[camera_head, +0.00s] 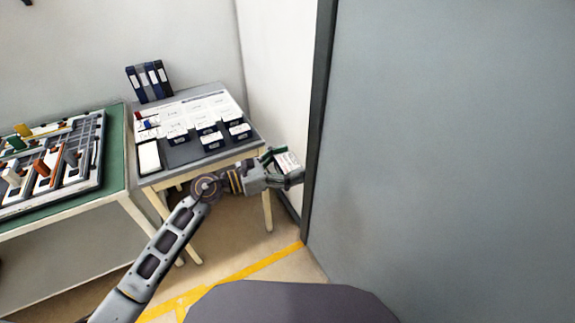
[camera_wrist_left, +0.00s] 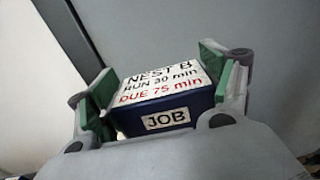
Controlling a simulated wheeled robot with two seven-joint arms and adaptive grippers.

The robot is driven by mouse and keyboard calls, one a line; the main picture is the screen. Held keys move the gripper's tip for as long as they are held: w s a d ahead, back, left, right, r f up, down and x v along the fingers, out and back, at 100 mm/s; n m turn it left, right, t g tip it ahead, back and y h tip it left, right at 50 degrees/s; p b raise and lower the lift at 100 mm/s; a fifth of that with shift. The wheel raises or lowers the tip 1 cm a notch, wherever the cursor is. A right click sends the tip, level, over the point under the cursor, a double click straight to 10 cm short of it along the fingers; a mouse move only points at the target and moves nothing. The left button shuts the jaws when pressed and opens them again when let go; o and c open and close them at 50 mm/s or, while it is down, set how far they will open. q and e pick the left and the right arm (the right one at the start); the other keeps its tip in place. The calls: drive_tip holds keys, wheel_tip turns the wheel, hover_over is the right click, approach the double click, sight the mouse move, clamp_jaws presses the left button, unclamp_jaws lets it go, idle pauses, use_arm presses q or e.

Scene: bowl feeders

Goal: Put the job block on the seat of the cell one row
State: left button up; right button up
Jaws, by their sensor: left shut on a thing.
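The job block (camera_head: 289,161) is held in my left gripper (camera_head: 282,166), to the right of the small table and near the grey panel. In the left wrist view the job block (camera_wrist_left: 160,92) has a white top reading "NEST B, RUN 30 min, DUE 75 min" and a dark blue front labelled "JOB". The green-padded fingers are shut on its two sides. The planning board (camera_head: 185,153) lies on the small table, with several similar white-topped, dark blue blocks (camera_head: 209,141) along its near part. Its row labels are too small to read. My right gripper is not in view.
Binders (camera_head: 148,81) stand at the back of the small table. A white pad (camera_head: 149,157) lies at its left front. A green table (camera_head: 117,152) with a tray of coloured parts is at the left. A large grey panel (camera_head: 440,150) fills the right side.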

sight(279, 167)
use_arm(q)
drive_tip(key=shift+a+g, duration=0.15)
drive_tip(key=shift+g, duration=0.15)
drive_tip(key=shift+s+a+m+g+h, duration=0.2)
drive_tip(key=shift+a+m+g+h, duration=0.25)
drive_tip(key=shift+m+g, duration=0.45)
drive_tip(key=shift+s+a+m+g+h, duration=0.2)
drive_tip(key=shift+a+m+g, duration=0.45)
drive_tip(key=shift+g, duration=0.6)
drive_tip(key=shift+s+a+m+g+h, duration=0.15)
drive_tip(key=shift+a+m+g+h, duration=0.25)
drive_tip(key=shift+m+g, duration=0.5)
